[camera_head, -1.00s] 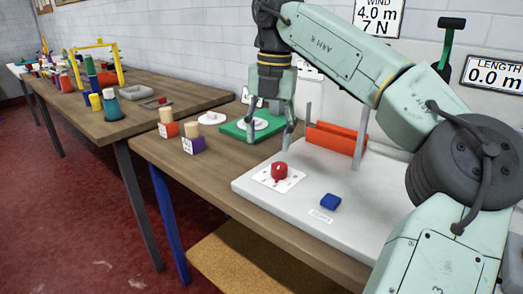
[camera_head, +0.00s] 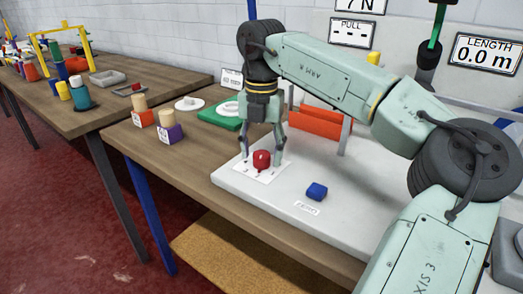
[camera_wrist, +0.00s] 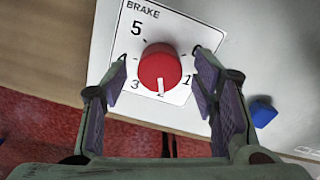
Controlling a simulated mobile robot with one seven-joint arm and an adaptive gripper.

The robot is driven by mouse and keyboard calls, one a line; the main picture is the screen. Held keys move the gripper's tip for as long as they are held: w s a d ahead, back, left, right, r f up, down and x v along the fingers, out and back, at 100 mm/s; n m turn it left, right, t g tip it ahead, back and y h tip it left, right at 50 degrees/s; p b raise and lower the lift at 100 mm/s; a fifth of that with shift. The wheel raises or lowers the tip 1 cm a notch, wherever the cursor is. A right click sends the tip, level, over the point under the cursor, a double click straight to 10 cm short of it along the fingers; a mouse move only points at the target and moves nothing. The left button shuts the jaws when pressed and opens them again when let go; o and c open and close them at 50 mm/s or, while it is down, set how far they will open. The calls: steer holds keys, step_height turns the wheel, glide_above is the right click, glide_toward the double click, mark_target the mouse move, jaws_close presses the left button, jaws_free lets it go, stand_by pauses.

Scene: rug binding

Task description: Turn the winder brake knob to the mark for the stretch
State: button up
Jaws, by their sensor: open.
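The red brake knob (camera_head: 261,160) stands on a white dial plate (camera_head: 247,172) on the pale grey bench panel. In the wrist view the knob (camera_wrist: 160,67) has a white pointer line that points down the picture, about at the 2. The plate reads BRAKE, and the figures 5, 4, 3 and 1 show around the knob; the 0 is partly covered by a finger. My gripper (camera_head: 261,157) is open above the plate, one finger on either side of the knob. In the wrist view both pads of my gripper (camera_wrist: 161,70) appear apart from the knob.
A blue block (camera_head: 316,191) with a small label sits right of the dial. Orange rails (camera_head: 315,124) stand behind, with a green board (camera_head: 221,115) to the left. Two spools stand on the wooden table. Wall signs read PULL with dashes (camera_head: 354,32) and LENGTH 0.0 m (camera_head: 485,54).

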steer(key=shift+f, duration=0.25)
steer(key=c, duration=1.2)
steer(key=shift+o, duration=0.2)
steer(key=shift+r+n, duration=0.1)
steer(key=shift+n, duration=0.2)
steer(key=n+p, duration=0.2)
steer(key=n, duration=0.1)
steer(key=shift+n, duration=0.4)
steer(key=n+p, duration=0.1)
steer(key=n, duration=0.4)
steer(key=shift+p, duration=0.3)
steer(key=shift+n, duration=0.3)
